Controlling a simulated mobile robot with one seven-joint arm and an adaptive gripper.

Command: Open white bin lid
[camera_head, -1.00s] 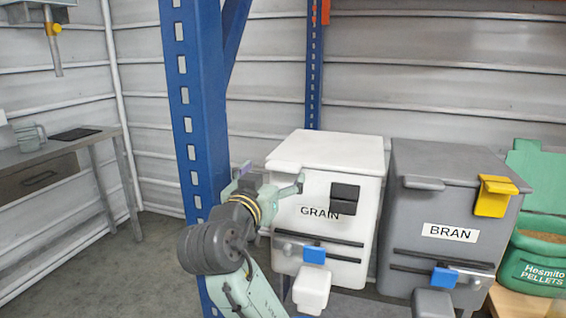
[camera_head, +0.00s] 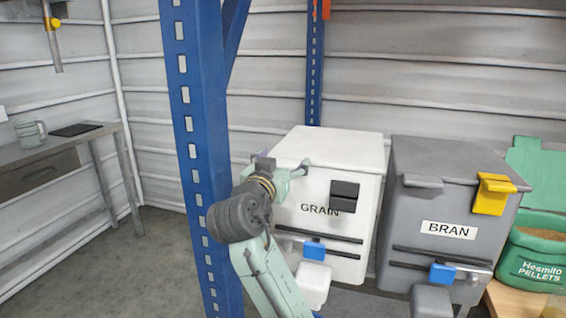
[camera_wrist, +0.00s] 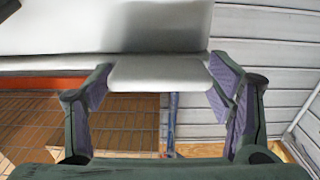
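The white bin (camera_head: 345,215) stands upright with the word GRAIN on its front. Its white lid (camera_head: 335,148) lies flat and closed on top. My gripper (camera_head: 284,167) is at the lid's front left edge. In the wrist view, the lid's pale front tab (camera_wrist: 157,75) lies between the two spread fingers of my gripper (camera_wrist: 160,90). The finger pads are very close to the tab's sides; I cannot tell whether they touch. The gripper hides part of the lid's front edge in the head view.
A blue rack post (camera_head: 195,140) stands close left of my arm. The grey BRAN bin (camera_head: 440,215) with a yellow clip (camera_head: 492,195) stands right of the white bin. A green pellets tub (camera_head: 535,260) is at far right. A bench (camera_head: 60,155) is at left.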

